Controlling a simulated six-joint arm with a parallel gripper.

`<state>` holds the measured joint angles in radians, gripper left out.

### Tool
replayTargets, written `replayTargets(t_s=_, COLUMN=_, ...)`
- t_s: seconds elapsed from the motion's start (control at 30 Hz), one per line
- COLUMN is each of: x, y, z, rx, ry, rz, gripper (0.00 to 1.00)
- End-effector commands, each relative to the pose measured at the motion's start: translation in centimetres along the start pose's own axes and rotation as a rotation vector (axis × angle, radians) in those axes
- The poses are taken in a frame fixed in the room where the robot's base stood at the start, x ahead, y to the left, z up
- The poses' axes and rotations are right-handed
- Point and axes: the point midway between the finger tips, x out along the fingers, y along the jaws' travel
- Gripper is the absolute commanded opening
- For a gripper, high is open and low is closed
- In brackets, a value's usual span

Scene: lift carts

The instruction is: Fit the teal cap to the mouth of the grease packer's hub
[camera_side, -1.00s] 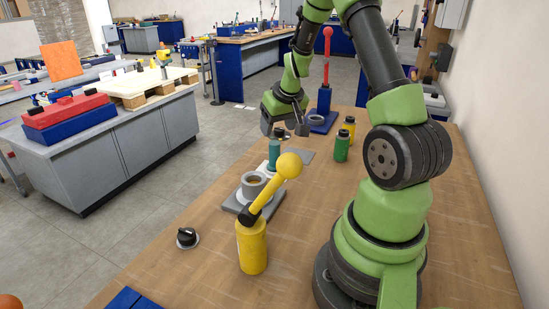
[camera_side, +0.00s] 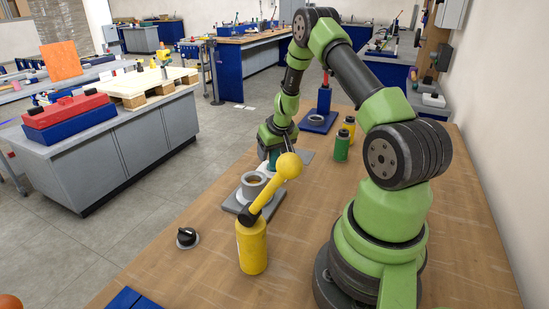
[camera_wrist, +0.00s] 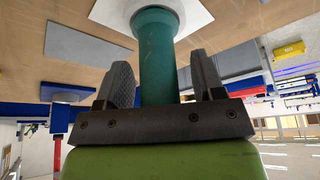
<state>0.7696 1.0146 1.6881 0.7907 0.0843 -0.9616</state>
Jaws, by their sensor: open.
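The teal cap (camera_wrist: 156,45) is a tall teal cylinder standing upright. In the side view it (camera_side: 274,158) is mostly hidden by my gripper. My gripper (camera_wrist: 163,78) is open, with one finger on each side of the cap's stem and a visible gap at each side. In the side view my gripper (camera_side: 277,148) is down over the cap. The grease packer's round grey hub (camera_side: 253,184), its mouth facing up, sits on a grey base just nearer the camera than the cap. Beside it stands a yellow cylinder (camera_side: 252,247) with a ball-ended yellow lever (camera_side: 270,193) leaning over the base.
A white pad (camera_wrist: 196,14) lies under the cap. Green (camera_side: 341,146) and yellow (camera_side: 349,128) bottles stand to the right. A blue stand with a ring (camera_side: 317,119) is behind. A black knob (camera_side: 187,237) sits at front left.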

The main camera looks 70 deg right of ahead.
Motion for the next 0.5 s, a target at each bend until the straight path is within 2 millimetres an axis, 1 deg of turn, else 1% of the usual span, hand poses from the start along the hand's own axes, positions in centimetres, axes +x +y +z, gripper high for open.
replayTargets(t_s=0.07, x=0.29, y=-0.01, z=-0.01, rx=0.001, ry=0.0, rz=0.0, gripper=0.62)
replayTargets(t_s=0.23, x=0.28, y=-0.01, z=-0.03, rx=0.001, ry=0.001, rz=0.0, gripper=0.62)
replayTargets(t_s=0.27, x=0.28, y=-0.01, z=-0.02, rx=0.001, ry=0.001, rz=0.0, gripper=0.6)
replayTargets(t_s=0.3, x=0.27, y=-0.01, z=-0.02, rx=0.001, ry=0.001, rz=0.0, gripper=0.51)
replayTargets(t_s=0.37, x=0.27, y=-0.01, z=-0.02, rx=0.001, ry=0.001, rz=0.0, gripper=0.37)
replayTargets(t_s=0.4, x=0.26, y=-0.01, z=-0.02, rx=0.001, ry=0.001, rz=0.0, gripper=0.28)
replayTargets(t_s=0.47, x=0.26, y=-0.01, z=-0.02, rx=0.001, ry=0.0, rz=0.0, gripper=0.14)
replayTargets(t_s=0.5, x=0.26, y=-0.01, z=-0.02, rx=0.001, ry=0.0, rz=0.0, gripper=0.09)
